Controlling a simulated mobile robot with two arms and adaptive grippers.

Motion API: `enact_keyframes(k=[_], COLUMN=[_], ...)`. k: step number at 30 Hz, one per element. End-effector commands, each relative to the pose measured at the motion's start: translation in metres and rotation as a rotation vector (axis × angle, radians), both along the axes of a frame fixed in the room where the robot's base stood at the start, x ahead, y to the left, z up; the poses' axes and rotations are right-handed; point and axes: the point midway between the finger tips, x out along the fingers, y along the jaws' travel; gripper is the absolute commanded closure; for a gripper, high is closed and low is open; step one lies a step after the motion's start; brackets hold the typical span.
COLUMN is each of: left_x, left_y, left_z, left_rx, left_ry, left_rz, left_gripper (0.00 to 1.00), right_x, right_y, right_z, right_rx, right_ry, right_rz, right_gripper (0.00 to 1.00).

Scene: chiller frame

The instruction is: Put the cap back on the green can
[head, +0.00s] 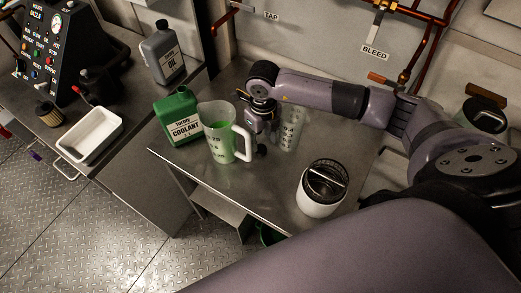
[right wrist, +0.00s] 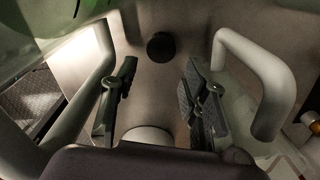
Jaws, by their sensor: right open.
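The green coolant can (head: 178,118) stands upright at the left of the steel table, with no dark cap visible on its top. A small black round cap (head: 261,151) lies on the table right of the measuring jug with green liquid (head: 220,135). The cap also shows in the right wrist view (right wrist: 160,46), ahead of and between the fingers, apart from them. My right gripper (head: 256,138) points down just above the cap, between two jugs; it is open and empty, as its spread fingers (right wrist: 158,95) show. My left gripper is not in view.
The green-filled jug's pale handle (head: 247,143) is close to my right gripper. A clear jug (head: 291,125) stands just right of it. A white container with a dark basket (head: 323,190) sits at the table's front right. An oil bottle (head: 162,53) and white tray (head: 89,135) stand left.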

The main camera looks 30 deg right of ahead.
Motion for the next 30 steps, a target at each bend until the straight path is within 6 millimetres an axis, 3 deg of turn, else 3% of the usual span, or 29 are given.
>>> enact_keyframes(k=[8,18,30], left_x=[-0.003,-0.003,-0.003], left_y=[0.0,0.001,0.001], left_z=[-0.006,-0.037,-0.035], left_rx=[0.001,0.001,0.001], left_ry=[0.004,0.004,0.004], left_rz=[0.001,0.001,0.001], left_gripper=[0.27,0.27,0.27], right_x=[0.001,0.008,0.008], right_y=[0.001,0.002,0.002], right_z=[-0.007,-0.052,-0.051], right_rx=[0.001,0.0,0.0], right_ry=[0.001,0.002,0.0], right_rz=[0.0,-0.001,0.0], right_gripper=[0.59,0.59,0.61])
